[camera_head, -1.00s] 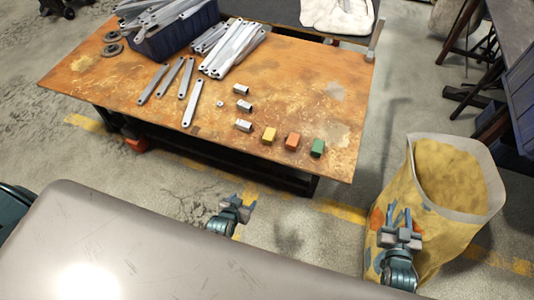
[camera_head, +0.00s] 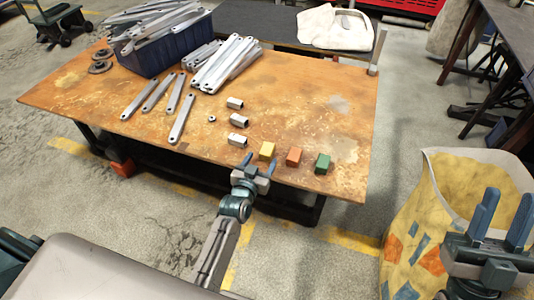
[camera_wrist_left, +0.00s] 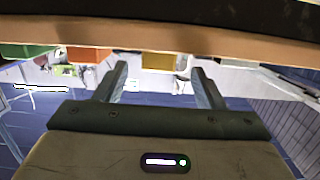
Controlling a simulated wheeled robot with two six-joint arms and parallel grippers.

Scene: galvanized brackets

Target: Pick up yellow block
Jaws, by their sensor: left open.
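The yellow block (camera_head: 267,150) stands near the front edge of the orange-brown table (camera_head: 200,132), left of an orange block (camera_head: 294,157) and a green block (camera_head: 323,163). My left gripper (camera_head: 258,164) is open and empty at the table's front edge, just short of the yellow block. In the left wrist view the yellow block (camera_wrist_left: 160,58) shows beyond the gap between the two open fingers, partly cut off by the table edge. My right gripper (camera_head: 502,217) has its fingers apart and empty, in front of a yellow bag.
Metal sleeves (camera_head: 238,138) lie left of the yellow block. Flat brackets (camera_head: 182,118) lie farther left, with a dark blue bin (camera_head: 165,50) of brackets behind. The patterned yellow bag (camera_head: 440,185) stands right of the table. The table's right part is mostly clear.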

